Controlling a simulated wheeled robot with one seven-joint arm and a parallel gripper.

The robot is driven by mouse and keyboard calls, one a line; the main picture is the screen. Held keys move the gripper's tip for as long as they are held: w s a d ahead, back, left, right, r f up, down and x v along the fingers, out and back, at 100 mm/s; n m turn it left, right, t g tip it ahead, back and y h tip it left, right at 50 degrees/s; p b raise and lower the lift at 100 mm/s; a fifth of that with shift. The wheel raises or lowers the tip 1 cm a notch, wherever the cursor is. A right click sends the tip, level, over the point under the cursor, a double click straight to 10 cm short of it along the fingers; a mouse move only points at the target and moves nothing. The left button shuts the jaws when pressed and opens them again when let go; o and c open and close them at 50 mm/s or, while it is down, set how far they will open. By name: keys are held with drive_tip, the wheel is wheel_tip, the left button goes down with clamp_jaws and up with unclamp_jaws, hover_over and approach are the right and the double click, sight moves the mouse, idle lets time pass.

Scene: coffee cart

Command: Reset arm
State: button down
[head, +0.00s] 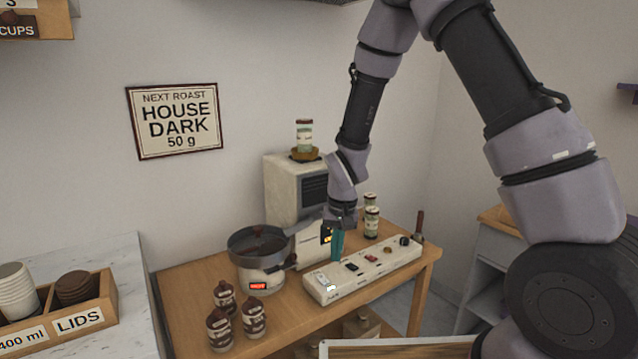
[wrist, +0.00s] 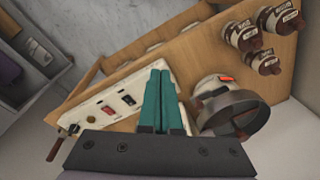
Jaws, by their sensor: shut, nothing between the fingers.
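My gripper (head: 338,244) has teal fingers and hangs from my arm, pointing down over the wooden table. In the head view it appears in front of the roaster and at the back edge of the white control strip (head: 372,272). In the wrist view the teal fingers (wrist: 160,88) lie close together with nothing between them. The control strip (wrist: 95,107) shows beside them, with switches and a knob. I cannot tell how far the fingertips are above the table.
A round pan-like device (head: 262,279) stands left of my gripper, with several brown bottles (head: 220,331) in front. The cream machine (head: 285,188) carries a jar (head: 304,135). Two more jars (head: 371,223) stand to the right. A counter with a lids box (head: 95,322) is at left.

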drive_tip(key=d+r+m+t, duration=0.1)
drive_tip(key=d+r, duration=0.2)
drive_tip(key=r, duration=0.4)
drive_tip(key=d+r+t+y, duration=0.1)
drive_tip(key=d+r, duration=0.3)
drive_tip(key=r, duration=0.3)
drive_tip(key=d+r+m+t, duration=0.1)
drive_tip(key=d+r, duration=0.2)
drive_tip(key=r, duration=0.4)
drive_tip(key=s+d+r+m+t, duration=0.1)
drive_tip(key=s+d+r, duration=0.4)
drive_tip(key=s+r, duration=0.2)
drive_tip(key=s+d+r+m+t, duration=0.1)
drive_tip(key=s+d+r+t, duration=0.1)
drive_tip(key=s+d+r, duration=0.3)
drive_tip(key=s+r, duration=0.2)
drive_tip(key=s, duration=0.1)
drive_tip(key=shift+d+r+t, duration=0.25)
drive_tip(key=shift+t, duration=0.05)
